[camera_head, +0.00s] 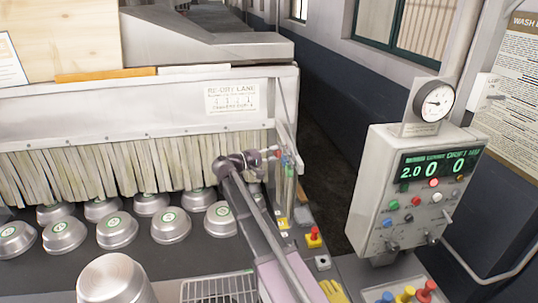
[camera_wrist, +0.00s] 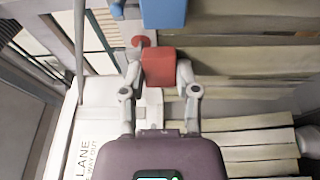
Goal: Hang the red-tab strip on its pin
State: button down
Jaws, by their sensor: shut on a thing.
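My gripper (camera_wrist: 158,75) is shut on a red tab (camera_wrist: 158,66) in the wrist view, with a grey finger on each side. The strip below this tab is hidden or cannot be told apart. A small red round piece (camera_wrist: 140,41), perhaps a pin end, shows just left of and above the tab. A blue tab (camera_wrist: 162,13) lies beyond it at the top edge. In the head view my gripper (camera_head: 274,153) is at the right end of the strip curtain (camera_head: 100,168).
Several upturned metal pans (camera_head: 117,230) stand on the dark surface below the curtain. A control box (camera_head: 415,185) with a gauge stands at right. A red button on a yellow base (camera_head: 313,238) and a wire rack (camera_head: 220,288) are near the front.

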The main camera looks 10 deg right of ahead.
jog(key=shift+s+d+f+g, duration=0.2)
jog(key=shift+d+g, duration=0.1)
jog(key=shift+d, duration=0.25)
jog(key=shift+c, duration=1.9)
grip_release()
jog(key=shift+w+d, duration=0.1)
jog(key=shift+o, duration=0.6)
jog(key=shift+d, duration=0.45)
jog(key=shift+a, duration=0.2)
jog(key=shift+w, duration=0.1)
jog(key=shift+a+r, duration=0.1)
jog(key=shift+a, duration=0.05)
